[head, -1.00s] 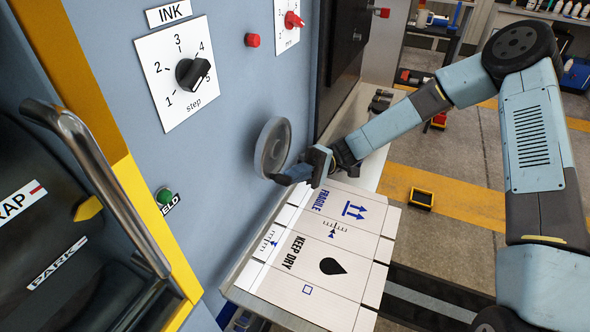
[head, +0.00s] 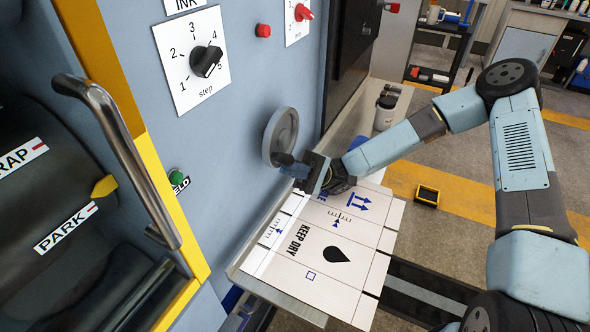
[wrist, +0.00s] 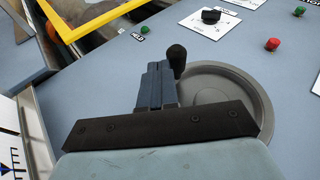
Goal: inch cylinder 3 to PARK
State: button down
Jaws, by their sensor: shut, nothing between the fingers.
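The dark drum at the left of the head view carries a PARK label (head: 65,228) and a WRAP label (head: 22,158). A fixed yellow pointer (head: 104,186) sits between them, just above the right end of PARK and not in line with it. A grey handwheel (head: 281,137) stands on the blue panel; the wrist view shows its dish (wrist: 235,85) and a black knob handle (wrist: 176,55). My gripper (head: 287,164) is at the wheel's lower rim. Its shut fingers (wrist: 158,75) are beside the knob; whether they touch it I cannot tell.
A step dial (head: 206,62), a red button (head: 263,30) and a green button (head: 176,175) are on the panel. A bent metal handle (head: 120,150) juts out at the left. A printed cardboard sheet (head: 310,276) lies on the table below my gripper.

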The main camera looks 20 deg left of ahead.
jog(key=shift+s+r, duration=0.45)
jog(key=shift+r, duration=0.2)
jog(key=shift+a+r+m+y, duration=0.15)
jog(key=shift+m+y, duration=0.15)
jog(key=shift+y, duration=0.2)
jog(key=shift+s, duration=0.1)
dwell(0.8)
